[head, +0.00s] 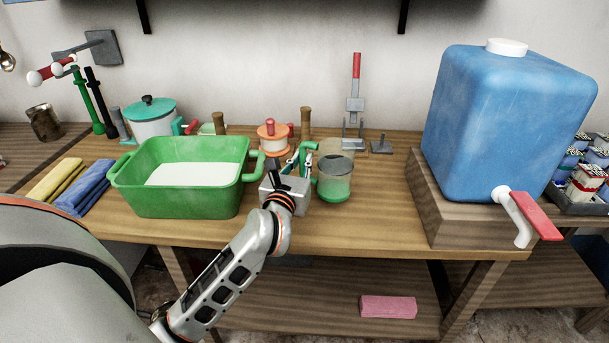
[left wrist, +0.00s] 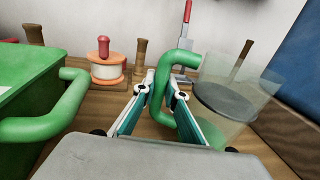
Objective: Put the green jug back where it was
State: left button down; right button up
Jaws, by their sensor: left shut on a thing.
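The green jug (head: 335,180) has a clear body, a green base and a green handle. It is upright over the wooden table, just right of the green basin. In the left wrist view the jug (left wrist: 237,100) is at the right, with a greyish level surface inside. My left gripper (head: 304,160) is shut on the jug's handle; its fingers also show in the left wrist view (left wrist: 163,95), on either side of the handle. I cannot tell whether the jug's base touches the table. My right gripper is not in view.
The green basin (head: 188,205) with a white inside stands left of my gripper. An orange and white spool-like thing (head: 273,144) is behind. A blue water tank (head: 505,125) with a red-handled tap stands on a wooden block (head: 460,217) at right. Table between jug and block is clear.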

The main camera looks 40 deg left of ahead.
aim_at(302, 174)
pick_arm(q)
notch_tip(302, 174, down, 4)
jog(key=shift+b, duration=0.6)
jog(key=shift+f, duration=0.1)
jog(key=c, duration=2.1)
grip_release()
jog(key=shift+f, duration=0.1)
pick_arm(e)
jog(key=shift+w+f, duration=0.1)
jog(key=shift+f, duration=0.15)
